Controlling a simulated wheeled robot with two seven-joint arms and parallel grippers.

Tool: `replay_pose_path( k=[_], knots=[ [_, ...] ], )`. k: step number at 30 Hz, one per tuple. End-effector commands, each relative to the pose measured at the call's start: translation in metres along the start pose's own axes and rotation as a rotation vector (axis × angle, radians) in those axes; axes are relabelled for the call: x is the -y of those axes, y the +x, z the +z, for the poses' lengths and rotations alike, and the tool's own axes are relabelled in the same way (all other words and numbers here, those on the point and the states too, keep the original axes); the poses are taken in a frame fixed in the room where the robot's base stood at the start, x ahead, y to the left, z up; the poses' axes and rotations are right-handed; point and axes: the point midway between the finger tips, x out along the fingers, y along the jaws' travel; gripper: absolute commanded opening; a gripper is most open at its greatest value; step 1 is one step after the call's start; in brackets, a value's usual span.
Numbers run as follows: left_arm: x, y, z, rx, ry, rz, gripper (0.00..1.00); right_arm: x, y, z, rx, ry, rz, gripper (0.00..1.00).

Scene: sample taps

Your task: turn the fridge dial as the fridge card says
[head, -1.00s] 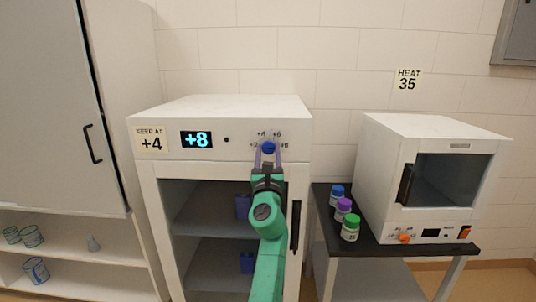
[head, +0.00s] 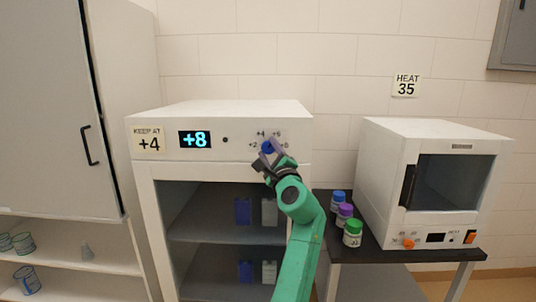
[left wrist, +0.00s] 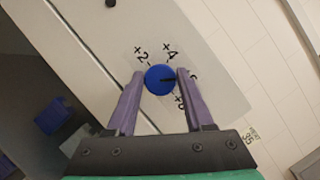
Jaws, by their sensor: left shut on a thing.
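The fridge dial (head: 268,147) is a blue knob at the right of the fridge's top panel, ringed by +2, +4, +6 and +8. My left gripper (head: 267,150) is shut on it and tilted; in the left wrist view its purple fingers (left wrist: 160,82) sit on either side of the dial (left wrist: 158,80). The dial's dark mark points right in that view, roughly toward the +6, which a finger partly hides. The fridge card (head: 149,142) reads "KEEP AT +4". The fridge display (head: 195,139) reads +8. My right gripper is not in view.
The fridge (head: 220,110) shows an open interior with blue and grey items on its shelves. On the right, a dark-topped table (head: 375,250) holds an oven (head: 400,150) and blue-, purple- and green-capped bottles (head: 353,233). A "HEAT 35" card (head: 406,86) is on the wall. A tall cabinet (head: 60,120) stands left.

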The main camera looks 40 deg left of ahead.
Motion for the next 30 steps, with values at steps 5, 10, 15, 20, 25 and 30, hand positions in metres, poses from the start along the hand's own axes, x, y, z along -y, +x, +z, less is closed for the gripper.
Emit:
replay_pose_path(
  k=[5, 10, 15, 20, 25, 30],
  knots=[
    [0.002, 0.0, -0.001, -0.004, -0.153, 0.061, 0.0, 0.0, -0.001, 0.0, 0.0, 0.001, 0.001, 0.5],
    [0.004, 0.0, 0.0, -0.004, -0.303, 0.121, 0.0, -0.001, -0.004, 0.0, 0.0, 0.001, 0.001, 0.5],
    [0.006, 0.001, 0.001, -0.006, -0.452, 0.182, 0.0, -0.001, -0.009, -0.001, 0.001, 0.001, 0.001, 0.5],
    [0.008, 0.001, 0.001, -0.006, -0.593, 0.24, 0.0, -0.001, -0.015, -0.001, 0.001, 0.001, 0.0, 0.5],
    [0.009, 0.001, 0.003, -0.005, -0.738, 0.298, 0.0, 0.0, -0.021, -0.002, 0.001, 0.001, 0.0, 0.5],
    [0.009, 0.002, 0.004, -0.005, -0.863, 0.348, 0.0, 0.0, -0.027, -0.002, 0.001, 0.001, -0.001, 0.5]
  ],
)
